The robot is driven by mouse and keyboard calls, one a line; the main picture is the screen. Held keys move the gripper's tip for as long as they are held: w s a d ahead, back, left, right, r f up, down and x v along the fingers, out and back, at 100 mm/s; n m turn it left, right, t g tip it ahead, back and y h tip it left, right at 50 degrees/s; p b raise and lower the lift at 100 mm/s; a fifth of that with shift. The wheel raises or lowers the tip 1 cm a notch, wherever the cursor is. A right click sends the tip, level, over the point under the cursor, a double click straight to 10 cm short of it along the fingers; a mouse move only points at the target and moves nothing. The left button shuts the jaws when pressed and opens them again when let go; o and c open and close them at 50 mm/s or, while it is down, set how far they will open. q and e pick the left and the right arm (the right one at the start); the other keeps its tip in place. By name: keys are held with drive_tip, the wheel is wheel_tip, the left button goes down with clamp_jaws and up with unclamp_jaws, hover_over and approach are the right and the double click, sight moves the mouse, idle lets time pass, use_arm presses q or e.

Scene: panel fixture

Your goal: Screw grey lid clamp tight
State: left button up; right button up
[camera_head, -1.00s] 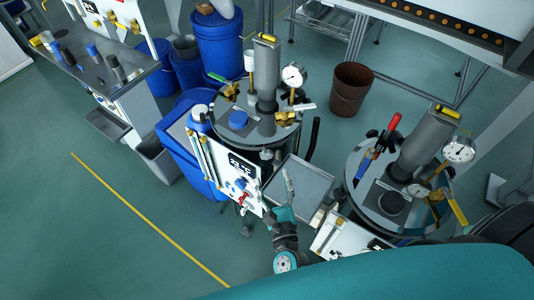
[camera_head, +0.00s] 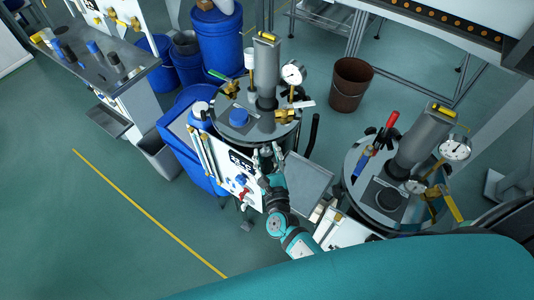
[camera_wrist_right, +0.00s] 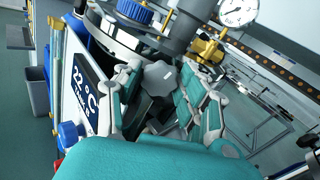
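The grey lid clamp knob (camera_wrist_right: 158,80) shows in the right wrist view as a lobed grey knob at the front rim of the vessel lid. My right gripper (camera_wrist_right: 155,96) has its fingers apart, one on each side of the knob. I cannot tell whether either finger touches it. In the head view my right gripper (camera_head: 267,157) is at the front edge of the rear vessel's lid (camera_head: 222,118), and the clamp is hard to make out there. My left gripper is not in view.
A control panel (camera_head: 240,172) with a display and coloured knobs is just left of the gripper. A grey tray (camera_head: 309,182) is to its right. A second lidded vessel (camera_head: 360,200) stands at right. A brown bucket (camera_head: 350,88) and blue barrels (camera_head: 218,45) stand behind.

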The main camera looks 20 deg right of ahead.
drive_tip(key=c, duration=0.7)
drive_tip(key=m+b, duration=0.3)
drive_tip(key=shift+f, duration=0.2)
drive_tip(key=m+b, duration=0.4)
drive_tip(key=shift+m, duration=0.3)
drive_tip(key=m+b, duration=0.3)
drive_tip(key=shift+r+m+b, duration=0.1)
drive_tip(key=shift+m+b, duration=1.05)
drive_tip(key=shift+m, duration=0.55)
